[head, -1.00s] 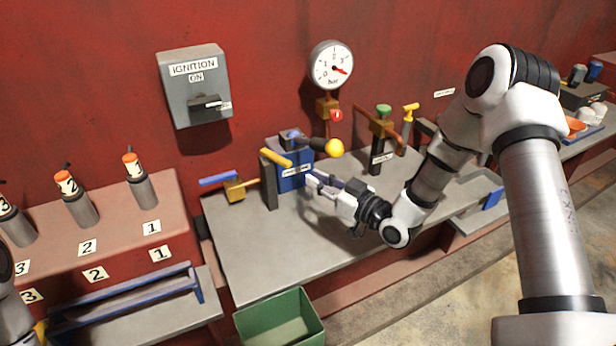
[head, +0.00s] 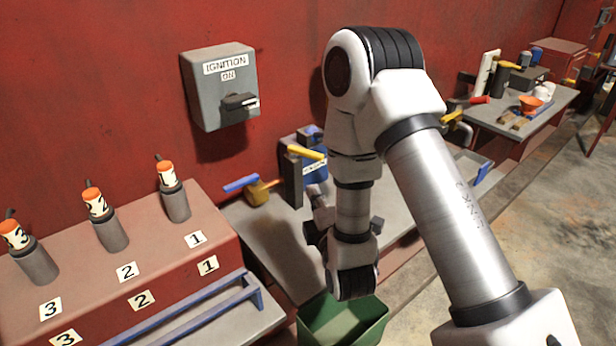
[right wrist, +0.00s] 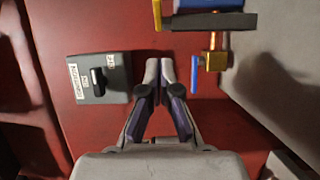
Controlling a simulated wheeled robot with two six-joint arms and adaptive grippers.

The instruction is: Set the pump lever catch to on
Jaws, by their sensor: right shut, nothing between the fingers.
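The blue pump (head: 317,172) stands on the grey bench, partly covered by my right arm. Beside it is a dark post (head: 294,182) with a yellow handle (head: 306,153) on top, which may be the catch. The handle also shows at the top of the right wrist view (right wrist: 157,15). The pump's black lever with the yellow ball is hidden behind my arm. My right gripper (right wrist: 159,72) is shut and empty, near the blue valve handle (right wrist: 194,75), with no contact visible. In the head view it is mostly hidden by its own arm. My left gripper is out of view.
A brass valve (head: 256,193) with a blue handle sits left of the post. The ignition box (head: 220,88) is on the red wall. A green bin (head: 345,325) stands in front of the bench. A red block (head: 60,290) with numbered plugs is at the left.

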